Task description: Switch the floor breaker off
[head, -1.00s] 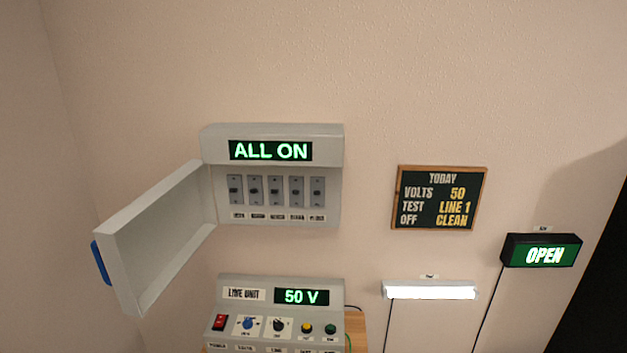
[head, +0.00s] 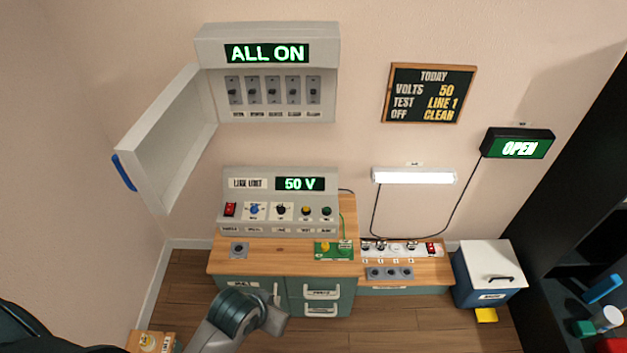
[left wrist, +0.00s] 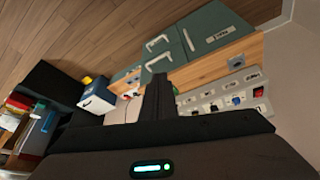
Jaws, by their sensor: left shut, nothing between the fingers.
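The breaker box (head: 266,115) hangs on the wall at the upper left of the head view, its door (head: 170,140) swung open to the left. Its green display (head: 267,54) reads ALL ON. A row of grey breakers, among them the middle one (head: 273,90), sits below the display. Their labels are too small to read, so I cannot tell which is the floor breaker. My left arm enters at the bottom left of the head view, well below the box. My left gripper (left wrist: 160,92) shows shut and empty in the left wrist view. My right gripper is not in view.
The line unit (head: 235,185), reading 50 V, stands on a wooden bench (head: 280,257) below the box. The open door's blue handle (head: 124,173) juts out at left. A chalkboard (head: 430,93), a lit lamp (head: 414,177) and an OPEN sign (head: 517,144) are to the right.

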